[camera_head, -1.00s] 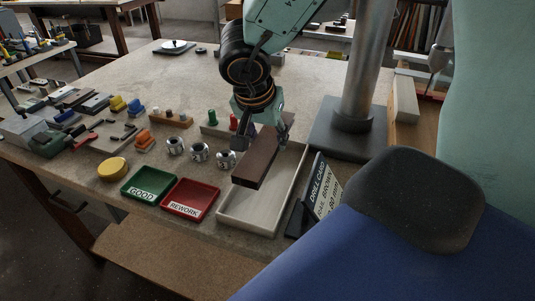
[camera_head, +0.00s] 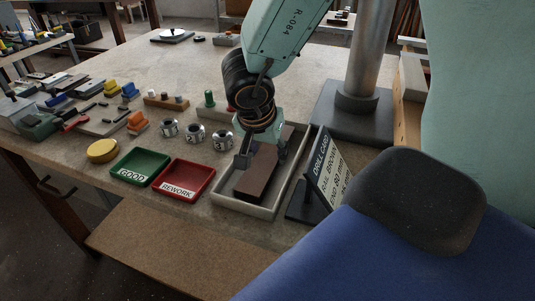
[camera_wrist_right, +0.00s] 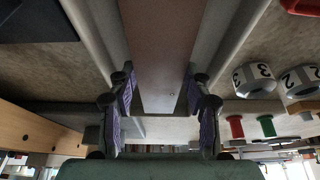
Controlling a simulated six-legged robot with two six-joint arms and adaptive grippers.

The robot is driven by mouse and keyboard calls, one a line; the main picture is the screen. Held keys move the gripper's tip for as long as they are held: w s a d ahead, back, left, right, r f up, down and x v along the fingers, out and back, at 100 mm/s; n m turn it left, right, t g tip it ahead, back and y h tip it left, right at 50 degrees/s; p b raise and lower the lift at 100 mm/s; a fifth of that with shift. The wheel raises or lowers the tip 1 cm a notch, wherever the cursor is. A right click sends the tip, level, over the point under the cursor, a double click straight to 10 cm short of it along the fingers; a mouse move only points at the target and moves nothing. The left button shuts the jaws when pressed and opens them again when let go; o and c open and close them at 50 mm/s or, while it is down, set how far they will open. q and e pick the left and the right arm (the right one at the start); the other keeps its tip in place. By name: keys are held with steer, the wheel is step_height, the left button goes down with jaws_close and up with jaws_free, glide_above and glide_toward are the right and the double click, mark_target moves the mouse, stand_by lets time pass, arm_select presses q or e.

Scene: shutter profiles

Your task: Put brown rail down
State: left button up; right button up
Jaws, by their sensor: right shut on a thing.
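The brown rail (camera_head: 257,178) is a long block inside the pale tray (camera_head: 247,211) at the front right of the bench. My right gripper (camera_head: 261,158) is shut on it from above, with a finger on each side. In the right wrist view the rail (camera_wrist_right: 160,50) runs between the two purple-padded fingers of the gripper (camera_wrist_right: 160,105). The rail lies low between the tray walls; I cannot tell whether its underside touches the tray floor. My left gripper is not in view.
The red REWORK tray (camera_head: 184,181) and green GOOD tray (camera_head: 140,166) stand left of the pale tray. A drill card (camera_head: 325,174) stands close on its right, with a metal column (camera_head: 365,60) behind. Numbered metal cups (camera_head: 195,134) stand behind the trays.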

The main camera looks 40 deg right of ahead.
steer(key=shift+w+a, duration=0.1)
steer(key=shift+w, duration=0.05)
steer(key=o, duration=0.9)
steer(key=shift+s, duration=0.2)
steer(key=o, duration=0.4)
steer(key=shift+w+f, duration=0.1)
steer(key=shift+w, duration=0.05)
